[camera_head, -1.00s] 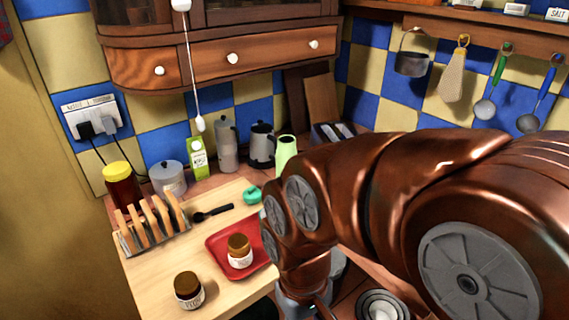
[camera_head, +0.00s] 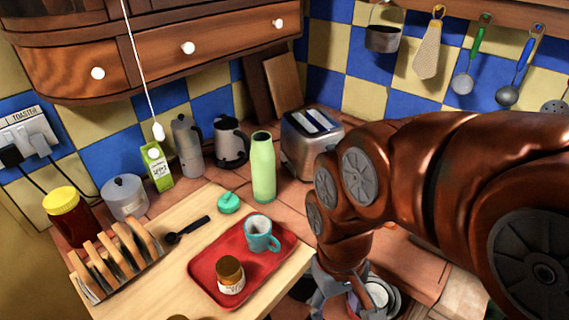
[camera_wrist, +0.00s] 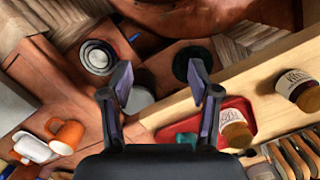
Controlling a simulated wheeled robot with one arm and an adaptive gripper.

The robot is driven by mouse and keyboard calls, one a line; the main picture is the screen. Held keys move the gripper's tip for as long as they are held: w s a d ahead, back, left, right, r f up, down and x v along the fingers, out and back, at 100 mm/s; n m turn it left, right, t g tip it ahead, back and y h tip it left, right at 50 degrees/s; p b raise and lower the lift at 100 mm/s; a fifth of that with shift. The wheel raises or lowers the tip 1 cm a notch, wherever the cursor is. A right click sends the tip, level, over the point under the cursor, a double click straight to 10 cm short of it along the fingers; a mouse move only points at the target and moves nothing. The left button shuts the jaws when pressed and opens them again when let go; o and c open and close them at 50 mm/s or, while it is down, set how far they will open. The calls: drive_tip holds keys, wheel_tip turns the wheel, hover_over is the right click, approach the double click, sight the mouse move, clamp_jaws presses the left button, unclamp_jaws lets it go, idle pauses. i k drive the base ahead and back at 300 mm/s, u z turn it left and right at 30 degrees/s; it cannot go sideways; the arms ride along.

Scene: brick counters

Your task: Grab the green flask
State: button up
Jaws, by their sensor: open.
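The green flask (camera_head: 263,168) is a tall, pale green bottle without a lid. It stands upright on the tiled counter in the head view, behind the red tray and left of the toaster. A small teal lid (camera_head: 229,202) lies on the wooden board to its left. My gripper (camera_wrist: 158,75) is open and empty in the wrist view, its two fingers apart. In the head view it hangs low at the front, right of the tray and well apart from the flask. I cannot make out the flask in the wrist view.
A red tray (camera_head: 205,269) holds a teal mug (camera_head: 261,234) and a brown jar (camera_head: 230,275). The toaster (camera_head: 306,142) stands right of the flask, a dark kettle (camera_head: 230,142) behind left. A toast rack (camera_head: 115,260) stands on the wooden board (camera_head: 175,265). Cupboards overhang the counter's back.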

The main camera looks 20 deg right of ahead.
sight(262, 155)
drive_tip(key=z, duration=0.1)
drive_tip(key=k, duration=1.2)
drive_tip(key=u, duration=1.1)
